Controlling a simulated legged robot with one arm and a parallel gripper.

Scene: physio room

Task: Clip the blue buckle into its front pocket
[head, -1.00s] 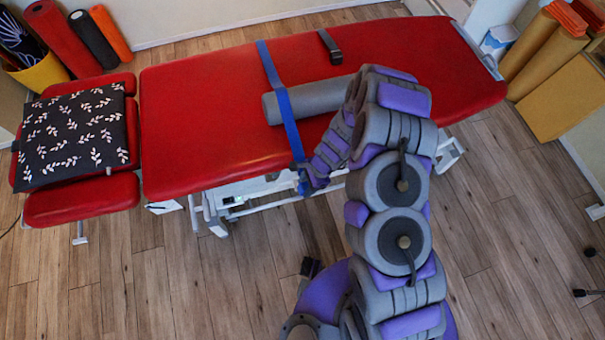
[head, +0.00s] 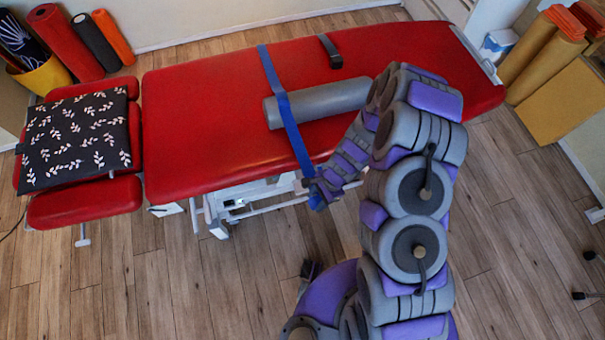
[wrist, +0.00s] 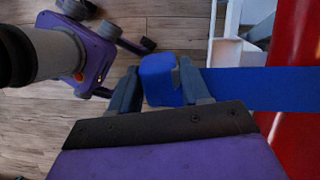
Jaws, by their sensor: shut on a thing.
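A blue strap (head: 279,88) runs across the red treatment table (head: 210,110) and over a grey roll (head: 335,102). It hangs past the table's near edge to my gripper (head: 317,196). In the wrist view, my gripper (wrist: 155,88) is shut on the blue buckle (wrist: 160,76) at the strap's end, with a finger on either side. The strap (wrist: 262,88) runs from there to the right, to the red table edge. In the head view the buckle (head: 317,203) is small and partly hidden by the fingers. I cannot make out a front pocket.
A black strap (head: 330,50) lies at the table's far edge. A patterned dark cloth (head: 75,138) covers the headrest. The white table frame (head: 265,200) stands under the near edge. Wooden floor (head: 180,285) is clear in front.

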